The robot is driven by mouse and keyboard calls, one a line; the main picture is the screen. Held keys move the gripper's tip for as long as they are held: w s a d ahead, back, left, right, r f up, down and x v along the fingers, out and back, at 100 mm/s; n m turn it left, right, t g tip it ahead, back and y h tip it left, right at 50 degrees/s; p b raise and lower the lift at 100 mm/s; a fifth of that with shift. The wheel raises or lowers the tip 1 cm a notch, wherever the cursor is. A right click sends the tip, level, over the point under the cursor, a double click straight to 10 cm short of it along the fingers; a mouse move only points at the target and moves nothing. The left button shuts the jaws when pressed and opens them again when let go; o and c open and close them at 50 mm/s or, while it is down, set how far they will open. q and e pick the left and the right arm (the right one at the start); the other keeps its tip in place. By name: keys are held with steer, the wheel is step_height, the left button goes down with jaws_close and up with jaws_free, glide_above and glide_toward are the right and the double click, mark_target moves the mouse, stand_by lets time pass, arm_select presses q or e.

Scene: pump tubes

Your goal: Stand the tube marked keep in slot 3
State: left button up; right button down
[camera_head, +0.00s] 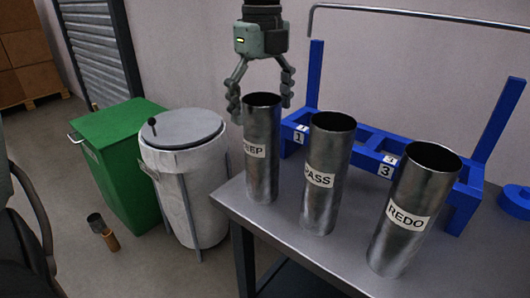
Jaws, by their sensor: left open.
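The metal tube marked KEEP (261,178) stands upright at the left of the grey table. My left gripper (261,106) points down over it, open, with one finger on each side of its rim; whether they touch it I cannot tell. The tubes marked PASS (322,200) and REDO (393,247) stand to its right on the table. The blue rack (370,140) is behind the tubes. Its label 1 (299,135) and label 3 (386,170) show; label 3 is between the PASS and REDO tubes. The tubes partly hide the rack. My right gripper is not in view.
The blue rack's uprights (315,75) rise near a grey rail (420,13). A blue ring-like part (515,201) lies at the right. A white bin (190,185) and a green bin (118,160) stand left of the table (285,245).

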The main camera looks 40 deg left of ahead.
mark_target(263, 130)
arm_select(q)
steer(key=f, duration=0.4)
steer(key=shift+w+a+f+p, duration=0.2)
steer(key=shift+w+f+p, duration=0.1)
steer(key=shift+f+p, duration=0.1)
steer(key=shift+f, duration=0.5)
steer(key=c, duration=1.7)
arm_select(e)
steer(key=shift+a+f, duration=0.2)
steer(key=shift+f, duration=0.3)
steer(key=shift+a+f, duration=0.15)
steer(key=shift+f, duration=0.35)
arm_select(q)
steer(key=shift+r, duration=0.15)
